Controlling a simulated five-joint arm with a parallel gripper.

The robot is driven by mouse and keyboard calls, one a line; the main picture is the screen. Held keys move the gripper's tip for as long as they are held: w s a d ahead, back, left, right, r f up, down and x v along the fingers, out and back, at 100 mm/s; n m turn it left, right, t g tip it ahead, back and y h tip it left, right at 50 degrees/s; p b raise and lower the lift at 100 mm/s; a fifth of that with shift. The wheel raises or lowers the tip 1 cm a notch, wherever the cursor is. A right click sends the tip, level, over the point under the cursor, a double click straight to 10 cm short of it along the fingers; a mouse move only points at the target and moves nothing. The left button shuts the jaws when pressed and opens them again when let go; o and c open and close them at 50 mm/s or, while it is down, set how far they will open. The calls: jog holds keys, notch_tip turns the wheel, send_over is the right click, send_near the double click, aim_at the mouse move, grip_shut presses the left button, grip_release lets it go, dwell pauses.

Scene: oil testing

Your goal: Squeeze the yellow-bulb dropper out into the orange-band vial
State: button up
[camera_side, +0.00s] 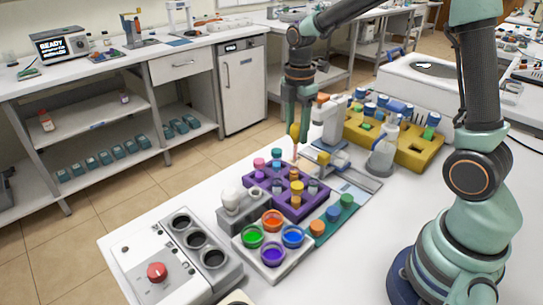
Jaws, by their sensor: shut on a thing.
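My gripper (297,124) is shut on the yellow bulb of the dropper (295,131). The dropper hangs about upright, with its thin stem pointing down above the back right part of the purple rack (301,212). Several small vials with coloured caps or bands stand in that rack. One with orange colouring (294,175) is near the dropper's stem, in the rack's right half; it is too small to tell for sure whether this is the orange-band vial. I cannot tell whether the stem's tip is inside a vial or above it.
A white tray of coloured cups (270,272) and a grey device with a red knob (157,272) stand in front. A white microscope-like device (331,118), a glass flask (383,155) and a yellow rack (418,153) crowd the right. Bare white table lies front right.

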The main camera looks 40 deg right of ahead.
jog(key=shift+r, duration=0.1)
jog(key=shift+r, duration=1.15)
